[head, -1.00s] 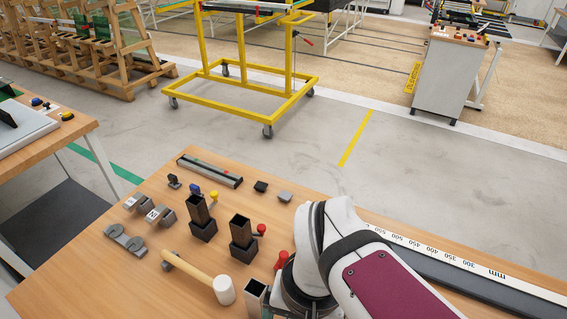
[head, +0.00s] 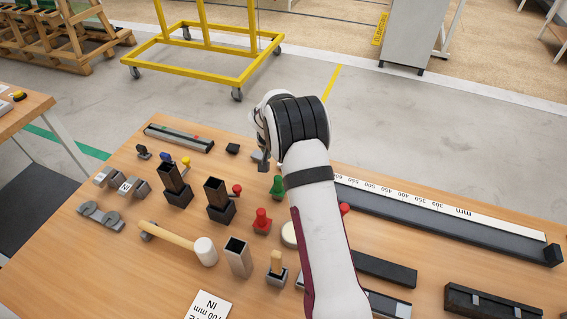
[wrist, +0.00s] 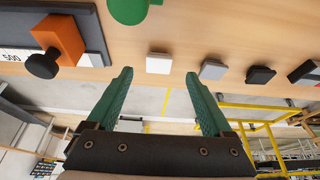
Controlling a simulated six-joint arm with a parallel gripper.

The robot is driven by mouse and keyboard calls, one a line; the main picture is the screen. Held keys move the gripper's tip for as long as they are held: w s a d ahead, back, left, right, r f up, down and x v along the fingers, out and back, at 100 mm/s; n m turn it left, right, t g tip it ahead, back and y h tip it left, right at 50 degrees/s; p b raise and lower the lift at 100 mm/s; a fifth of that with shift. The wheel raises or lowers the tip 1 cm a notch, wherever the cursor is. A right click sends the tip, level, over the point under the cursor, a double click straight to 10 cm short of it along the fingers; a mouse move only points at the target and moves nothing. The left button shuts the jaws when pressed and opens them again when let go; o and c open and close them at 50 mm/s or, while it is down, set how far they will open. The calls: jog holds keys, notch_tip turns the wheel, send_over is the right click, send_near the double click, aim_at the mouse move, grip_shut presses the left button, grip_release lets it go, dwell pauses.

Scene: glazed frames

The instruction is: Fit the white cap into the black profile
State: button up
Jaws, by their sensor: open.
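The white cap (wrist: 159,63) is a small square piece lying on the wooden table in the wrist view. My gripper (wrist: 159,79) is open, its green fingers pointing towards the cap with nothing between them; I cannot tell the gap in depth. In the head view my arm hides the white cap. Two upright black hollow profiles, a left one (head: 171,178) and a right one (head: 215,190), stand in black blocks with their open ends up. I cannot tell which one the task means.
A grey cap (wrist: 213,70) and a black cap (wrist: 260,75) lie right of the white cap. A green-knobbed piece (wrist: 128,8) and an orange block with a black knob (wrist: 58,45) are close by.

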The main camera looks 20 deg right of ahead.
jog(key=x, duration=0.5)
jog(key=shift+w+d, duration=0.1)
jog(key=shift+d, duration=0.1)
grip_shut()
